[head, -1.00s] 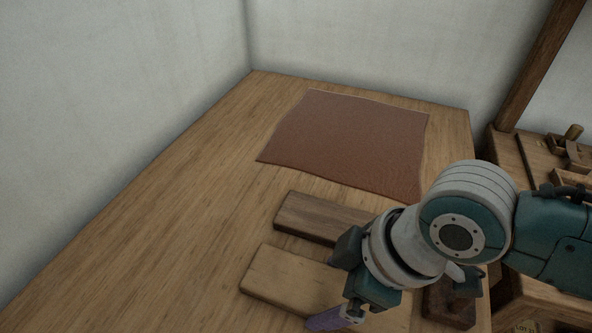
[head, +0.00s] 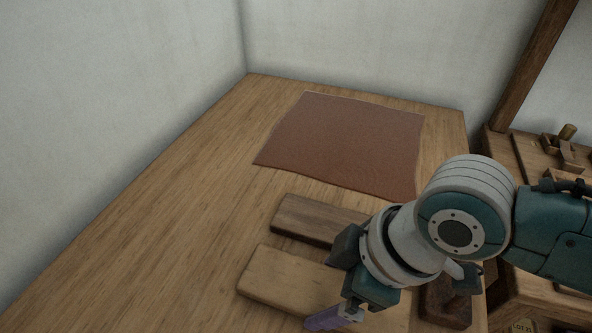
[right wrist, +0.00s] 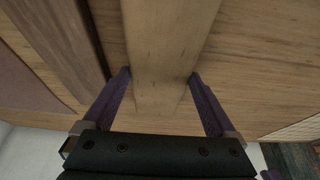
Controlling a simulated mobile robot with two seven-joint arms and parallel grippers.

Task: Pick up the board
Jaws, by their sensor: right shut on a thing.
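A light wooden board (head: 280,274) lies at the front of the table in the head view, its right end hidden by my right gripper. My right gripper (head: 332,290) has its purple fingers on either long side of this board and is shut on it. In the right wrist view the light board (right wrist: 168,45) runs between the two fingers (right wrist: 160,80). I cannot tell whether it is clear of the table. A darker board (head: 312,218) lies just behind it, partly hidden by my arm. My left gripper is not in view.
A reddish-brown cloth (head: 345,143) lies flat further back on the wooden table (head: 170,220). A dark wooden block (head: 445,305) is right of my gripper. White walls bound the left and back. A wooden bench with tools (head: 510,150) stands at the right. The left tabletop is clear.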

